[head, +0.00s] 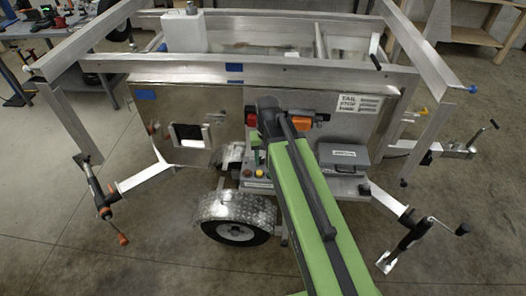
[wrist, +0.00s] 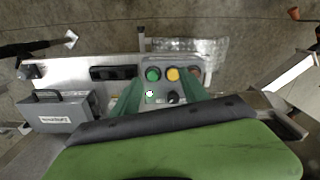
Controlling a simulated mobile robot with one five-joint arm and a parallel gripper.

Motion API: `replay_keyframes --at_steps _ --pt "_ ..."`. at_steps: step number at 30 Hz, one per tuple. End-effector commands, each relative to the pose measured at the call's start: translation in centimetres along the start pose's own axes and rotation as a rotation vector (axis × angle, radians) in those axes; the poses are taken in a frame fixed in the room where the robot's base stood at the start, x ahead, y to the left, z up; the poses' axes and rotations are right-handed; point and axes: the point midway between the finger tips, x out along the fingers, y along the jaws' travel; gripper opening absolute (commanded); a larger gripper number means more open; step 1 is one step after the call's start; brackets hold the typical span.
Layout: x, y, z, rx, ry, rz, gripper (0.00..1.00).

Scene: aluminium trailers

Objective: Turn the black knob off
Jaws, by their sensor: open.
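A black knob (wrist: 172,97) sits on the grey control panel (wrist: 122,91), below a yellow button (wrist: 172,74) in the wrist view. A green button (wrist: 152,74) is left of the yellow one, and a reddish-brown button (wrist: 195,73) is to its right. My gripper (wrist: 162,90) is open, with one green finger on each side of the knob area; nothing is held between them. I cannot tell whether the fingers touch the panel or which way the knob points. In the head view my arm hides most of the panel; the yellow button (head: 259,173) shows beside it.
A grey box (wrist: 61,110) stands on the left of the panel, with a dark round part (wrist: 30,72) at the panel's left end. A trailer wheel (head: 236,230) sits under a metal fender. Metal frame rails (head: 256,76) run above the panel.

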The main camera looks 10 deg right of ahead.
Motion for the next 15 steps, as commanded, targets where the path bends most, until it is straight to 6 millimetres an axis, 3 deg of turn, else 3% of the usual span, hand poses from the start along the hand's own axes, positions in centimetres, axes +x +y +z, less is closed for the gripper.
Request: replay_keyframes --at_steps 1,6,9,15 --pt "-4.2 -0.5 -3.4 0.039 0.000 0.000 0.52" --pt "-8.2 -1.4 -8.8 0.163 0.000 0.000 0.52" --pt "-8.5 -1.6 -9.8 0.195 0.000 0.000 0.52" --pt "-7.6 -1.6 -9.6 0.198 0.000 0.000 0.52"
